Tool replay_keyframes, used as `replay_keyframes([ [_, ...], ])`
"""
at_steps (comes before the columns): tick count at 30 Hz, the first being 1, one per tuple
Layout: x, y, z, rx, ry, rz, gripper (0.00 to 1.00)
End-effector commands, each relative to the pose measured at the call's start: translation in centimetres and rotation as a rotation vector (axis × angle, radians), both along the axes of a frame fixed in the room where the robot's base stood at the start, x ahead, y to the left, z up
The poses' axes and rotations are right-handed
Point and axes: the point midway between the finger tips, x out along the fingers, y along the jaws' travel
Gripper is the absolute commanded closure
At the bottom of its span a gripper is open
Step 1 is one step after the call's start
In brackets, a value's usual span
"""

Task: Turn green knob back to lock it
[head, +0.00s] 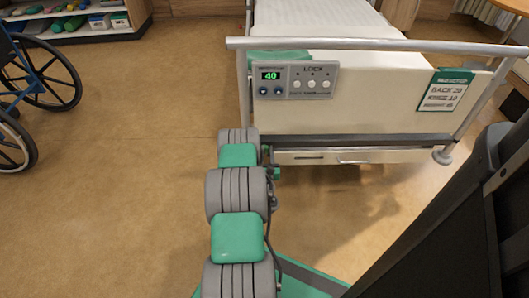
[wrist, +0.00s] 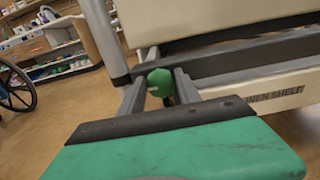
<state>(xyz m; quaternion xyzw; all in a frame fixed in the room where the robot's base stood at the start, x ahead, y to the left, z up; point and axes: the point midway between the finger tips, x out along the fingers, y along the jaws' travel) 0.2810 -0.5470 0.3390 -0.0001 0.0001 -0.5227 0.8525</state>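The green knob (wrist: 160,81) sits low on the bed's end, in front of the dark lower rail. In the wrist view my gripper (wrist: 161,84) has one finger on each side of the knob. Both fingers look close against it, with no clear gap. In the head view only a small green bit of the knob (head: 276,173) shows beside my arm, which hides my fingers there. No mark showing the knob's turn position is readable.
The bed's control panel (head: 295,80) reads 40, with a LOCK label and several buttons. A green-and-white card (head: 446,91) hangs at the right of the footboard (head: 360,115). A wheelchair (head: 40,75) stands at left. A shelf (head: 75,30) stands behind. Floor at left is clear.

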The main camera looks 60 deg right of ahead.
Motion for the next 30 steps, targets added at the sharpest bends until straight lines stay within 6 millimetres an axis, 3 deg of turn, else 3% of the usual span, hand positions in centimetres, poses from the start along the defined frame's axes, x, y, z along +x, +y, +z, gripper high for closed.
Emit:
replay_keyframes([
  [14,0.01,0.0,0.01,0.0,0.0,0.0,1.0],
  [30,-0.04,-0.02,-0.01,0.06,-0.119,0.0,1.0],
])
